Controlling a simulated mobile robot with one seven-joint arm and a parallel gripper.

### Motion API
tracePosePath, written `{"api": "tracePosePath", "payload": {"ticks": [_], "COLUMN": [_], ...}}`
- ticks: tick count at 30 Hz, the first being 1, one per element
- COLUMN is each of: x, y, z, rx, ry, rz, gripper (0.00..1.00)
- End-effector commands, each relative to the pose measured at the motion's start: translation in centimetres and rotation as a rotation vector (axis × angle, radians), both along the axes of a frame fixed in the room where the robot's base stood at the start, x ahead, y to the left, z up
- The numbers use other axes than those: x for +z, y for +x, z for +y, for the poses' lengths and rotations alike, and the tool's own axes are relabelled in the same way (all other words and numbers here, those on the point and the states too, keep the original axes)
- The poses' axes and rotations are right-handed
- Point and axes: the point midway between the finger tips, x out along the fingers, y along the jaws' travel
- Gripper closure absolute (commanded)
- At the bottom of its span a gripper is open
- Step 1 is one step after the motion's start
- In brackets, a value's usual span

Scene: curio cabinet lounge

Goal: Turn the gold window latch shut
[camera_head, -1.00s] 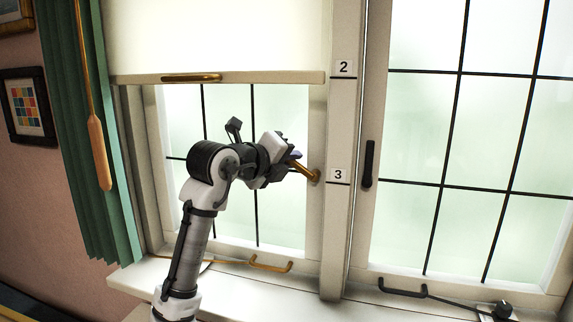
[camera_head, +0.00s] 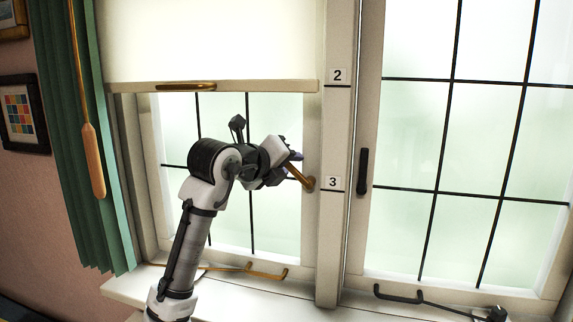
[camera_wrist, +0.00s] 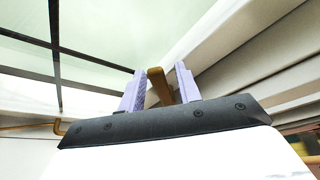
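The gold latch (camera_head: 298,175) is on the right frame of the left window, beside the label 3. In the head view it slants from its round mount up and left to my gripper (camera_head: 286,160). In the wrist view the latch (camera_wrist: 160,86) stands between my two purple fingers (camera_wrist: 161,88). The fingers are apart, one on each side of it, with narrow gaps showing. I cannot tell whether either finger touches it. My gripper hides the latch's outer end in the head view.
A black handle (camera_head: 363,172) is on the right window. A cream blind (camera_head: 210,45) with a gold pull (camera_head: 186,87) hangs above my arm. A gold stay (camera_head: 265,273) and a black stay (camera_head: 400,294) lie low by the sill. A green curtain (camera_head: 88,150) hangs left.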

Motion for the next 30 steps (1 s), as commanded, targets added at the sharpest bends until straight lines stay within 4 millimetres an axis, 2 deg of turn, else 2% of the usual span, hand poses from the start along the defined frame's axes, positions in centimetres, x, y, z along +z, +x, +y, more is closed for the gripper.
{"api": "tracePosePath", "payload": {"ticks": [8,13,24,30], "x": [0.0,0.3,2.3,3.2], "y": [0.0,-1.0,-7.3,-9.9], "z": [0.0,0.7,5.2,7.0], "rx": [0.000,0.001,0.003,0.001], "ry": [-0.001,0.000,0.000,0.000], "rz": [0.001,-0.003,-0.003,-0.001], "gripper": [0.64,0.64,0.64,0.64]}}
